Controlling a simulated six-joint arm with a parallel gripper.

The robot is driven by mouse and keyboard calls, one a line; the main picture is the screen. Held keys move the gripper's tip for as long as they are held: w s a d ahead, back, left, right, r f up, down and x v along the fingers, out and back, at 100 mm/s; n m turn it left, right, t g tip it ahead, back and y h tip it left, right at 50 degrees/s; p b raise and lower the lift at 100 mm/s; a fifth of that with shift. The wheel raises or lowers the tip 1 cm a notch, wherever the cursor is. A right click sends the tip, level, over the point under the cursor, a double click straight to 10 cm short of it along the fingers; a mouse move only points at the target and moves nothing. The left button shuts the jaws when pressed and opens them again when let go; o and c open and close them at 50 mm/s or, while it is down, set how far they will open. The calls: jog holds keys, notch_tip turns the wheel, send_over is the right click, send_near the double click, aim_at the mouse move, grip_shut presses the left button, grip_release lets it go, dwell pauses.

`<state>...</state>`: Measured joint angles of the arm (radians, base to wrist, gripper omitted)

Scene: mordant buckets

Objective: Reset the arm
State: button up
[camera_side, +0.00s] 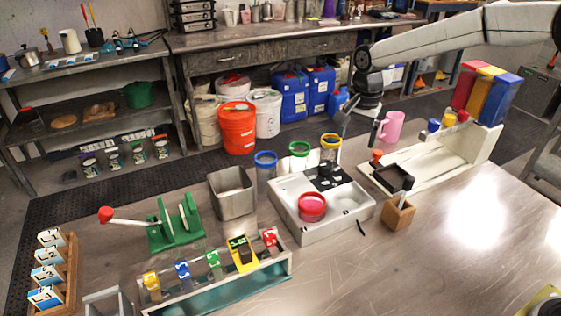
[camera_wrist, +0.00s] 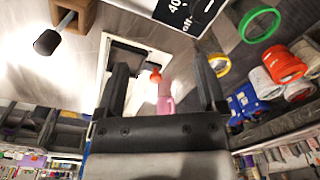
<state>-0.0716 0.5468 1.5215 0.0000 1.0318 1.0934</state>
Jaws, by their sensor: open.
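My gripper (camera_side: 359,124) hangs in the air above the back of the work table (camera_side: 330,280), near the white board with the coloured blocks. It also shows in the wrist view (camera_wrist: 162,88), where its two dark fingers stand wide apart with nothing between them. A pink jug (camera_side: 391,127) stands beyond and to the right of the gripper in the side view. In the wrist view the pink jug (camera_wrist: 165,104) appears in the gap between the fingers, farther off.
A yellow-rimmed clear cup (camera_side: 331,146) stands below and left of the gripper. The white stand with red, yellow and blue blocks (camera_side: 484,92) is at right. The table's front right is largely clear.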

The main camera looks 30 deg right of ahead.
jog(key=s+d+f+n, duration=0.1)
jog(key=s+f+n, duration=0.1)
jog(key=s+n, duration=0.2)
jog(key=s+d+f+n+t, duration=0.1)
jog(key=s+n, duration=0.3)
jog(key=s, duration=0.7)
jog(key=s+d+f+n+t, duration=0.1)
jog(key=s+f+n, duration=0.2)
jog(key=s, duration=0.5)
jog(key=shift+d+f+n, duration=0.35)
jog(key=shift+n, duration=0.05)
